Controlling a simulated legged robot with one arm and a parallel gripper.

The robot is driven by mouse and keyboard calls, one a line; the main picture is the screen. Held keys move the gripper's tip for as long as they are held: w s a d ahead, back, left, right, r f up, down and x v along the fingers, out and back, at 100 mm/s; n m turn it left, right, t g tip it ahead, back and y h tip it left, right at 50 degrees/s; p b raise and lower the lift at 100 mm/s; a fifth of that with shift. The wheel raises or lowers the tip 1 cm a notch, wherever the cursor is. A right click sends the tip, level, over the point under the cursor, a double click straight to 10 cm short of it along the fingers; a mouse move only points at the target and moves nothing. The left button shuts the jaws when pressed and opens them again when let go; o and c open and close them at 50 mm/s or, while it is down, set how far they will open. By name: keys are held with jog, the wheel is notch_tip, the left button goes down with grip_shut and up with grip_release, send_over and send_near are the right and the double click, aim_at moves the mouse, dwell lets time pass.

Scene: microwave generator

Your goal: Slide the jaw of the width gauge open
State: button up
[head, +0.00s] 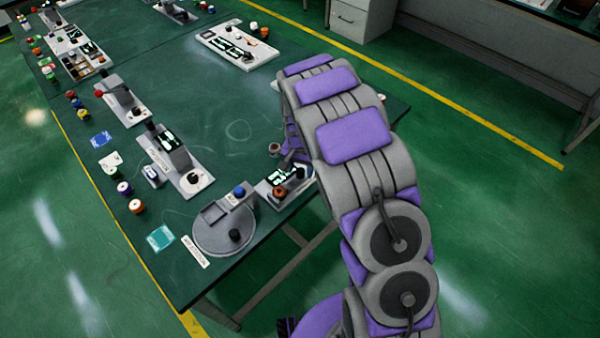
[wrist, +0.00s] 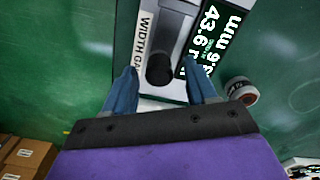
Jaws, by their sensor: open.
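The width gauge (wrist: 168,25) is in the wrist view, a grey and white device with a "WIDTH GA…" label, the rest of which is cut off. Its lit display (wrist: 207,40) shows 43.6 mm with a second line below. A black round knob (wrist: 160,70) stands on it. My gripper (wrist: 160,80) is open, with one blue finger on each side of the knob. I cannot tell whether either finger touches it. In the head view, a device with a green display (head: 284,176), probably this gauge, sits by the table edge, and my arm hides most of the gripper.
A round grey plate device (head: 224,232) stands left of the gauge. A small roll (wrist: 242,90) lies right of the display in the wrist view. Other devices and spools line the green table (head: 235,130). Cardboard boxes (wrist: 25,155) are low at left in the wrist view.

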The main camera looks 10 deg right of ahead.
jog(key=shift+f, duration=0.8)
jog(key=shift+c, duration=0.2)
grip_shut()
